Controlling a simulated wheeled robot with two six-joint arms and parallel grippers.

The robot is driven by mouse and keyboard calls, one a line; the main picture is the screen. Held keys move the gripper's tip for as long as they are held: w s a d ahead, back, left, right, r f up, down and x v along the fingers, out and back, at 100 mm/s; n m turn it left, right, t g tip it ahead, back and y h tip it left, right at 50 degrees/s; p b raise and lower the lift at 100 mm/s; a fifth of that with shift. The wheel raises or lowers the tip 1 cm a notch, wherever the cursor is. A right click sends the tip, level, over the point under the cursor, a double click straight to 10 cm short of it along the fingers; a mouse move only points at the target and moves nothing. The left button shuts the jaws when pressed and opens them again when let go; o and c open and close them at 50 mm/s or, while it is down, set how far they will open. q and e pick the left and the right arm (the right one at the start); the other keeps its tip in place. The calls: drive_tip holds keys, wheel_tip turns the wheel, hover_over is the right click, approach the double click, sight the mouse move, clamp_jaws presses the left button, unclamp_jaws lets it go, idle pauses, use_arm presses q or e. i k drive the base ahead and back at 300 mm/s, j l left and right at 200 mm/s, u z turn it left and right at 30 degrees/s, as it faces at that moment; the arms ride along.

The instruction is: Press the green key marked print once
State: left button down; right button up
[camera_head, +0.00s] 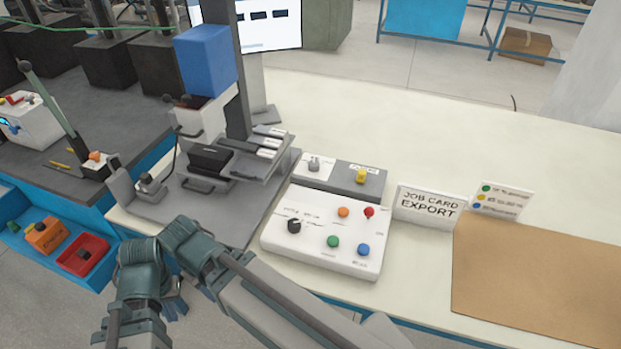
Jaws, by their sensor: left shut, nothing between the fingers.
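The green key (333,242) is a round button near the front of a white sloped control panel (290,252). A small label lies below it, too blurred to read. Nothing covers the key. On the same panel are a blue key (363,249), an orange key (343,212), a red key (369,212) and a black knob (294,226). My left gripper (172,303) is shut and empty, low at the left, well apart from the panel and partly hidden by my own arm. My right gripper is out of view.
A grey box with a yellow knob (361,176) adjoins the panel's back. A "JOB CARD EXPORT" sign (429,204) and a colour-dot card (502,201) stand to its right, near a brown mat (540,280). A machine with a blue block (207,62) stands left.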

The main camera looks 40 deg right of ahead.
sight(332, 242)
drive_tip(key=z, duration=1.6)
drive_tip(key=u, duration=0.15)
